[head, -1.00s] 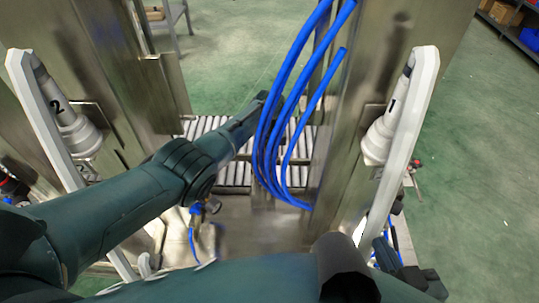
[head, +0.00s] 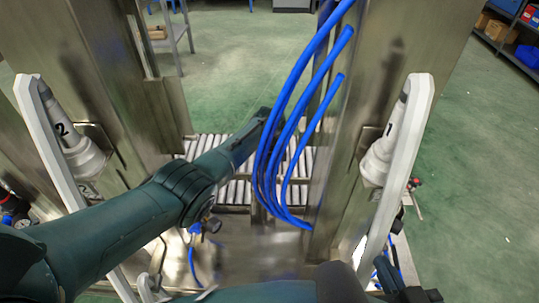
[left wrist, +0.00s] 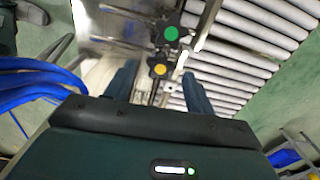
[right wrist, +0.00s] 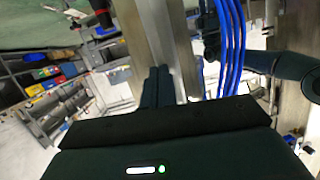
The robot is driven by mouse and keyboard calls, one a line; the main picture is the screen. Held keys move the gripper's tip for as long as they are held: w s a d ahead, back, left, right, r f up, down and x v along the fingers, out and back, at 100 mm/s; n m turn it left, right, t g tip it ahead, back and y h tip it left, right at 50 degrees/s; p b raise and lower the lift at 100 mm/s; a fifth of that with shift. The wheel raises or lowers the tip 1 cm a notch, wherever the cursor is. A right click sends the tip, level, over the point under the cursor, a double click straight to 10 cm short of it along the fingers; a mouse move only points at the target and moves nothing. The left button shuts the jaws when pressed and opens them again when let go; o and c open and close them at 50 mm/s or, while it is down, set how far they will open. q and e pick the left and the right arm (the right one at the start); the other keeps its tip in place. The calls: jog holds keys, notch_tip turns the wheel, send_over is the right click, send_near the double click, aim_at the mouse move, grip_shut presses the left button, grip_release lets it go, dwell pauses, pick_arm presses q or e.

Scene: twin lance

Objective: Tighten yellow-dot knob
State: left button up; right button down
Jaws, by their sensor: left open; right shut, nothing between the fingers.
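The yellow-dot knob (left wrist: 159,70) is a dark knob with a yellow centre. In the left wrist view it shows between the fingers of my left gripper (left wrist: 158,86), which are spread apart and not closed on it. A green-dot knob (left wrist: 171,34) sits just beyond it. In the head view my left arm reaches to the rollers and its far end is partly behind blue hoses, so the knobs are hidden there. My right gripper (right wrist: 157,86) is shut and empty in the right wrist view; it shows at the lower right edge of the head view (head: 415,294).
Blue hoses (head: 283,130) hang right beside my left arm's end. Metal columns stand on both sides, with white lances marked 2 (head: 62,130) and 1 (head: 388,130). A roller conveyor (head: 238,190) lies below. Green floor (head: 235,65) is open behind.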

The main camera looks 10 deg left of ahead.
pick_arm(q)
notch_tip(320, 180, up, 5)
jog(key=shift+f+p, duration=0.2)
jog(key=shift+p, duration=0.8)
notch_tip(320, 180, up, 7)
jog(key=p, duration=0.2)
pick_arm(e)
jog(key=shift+w+a+r+m+g, duration=0.15)
jog(key=shift+a+m+g, duration=0.2)
jog(key=shift+g, duration=0.25)
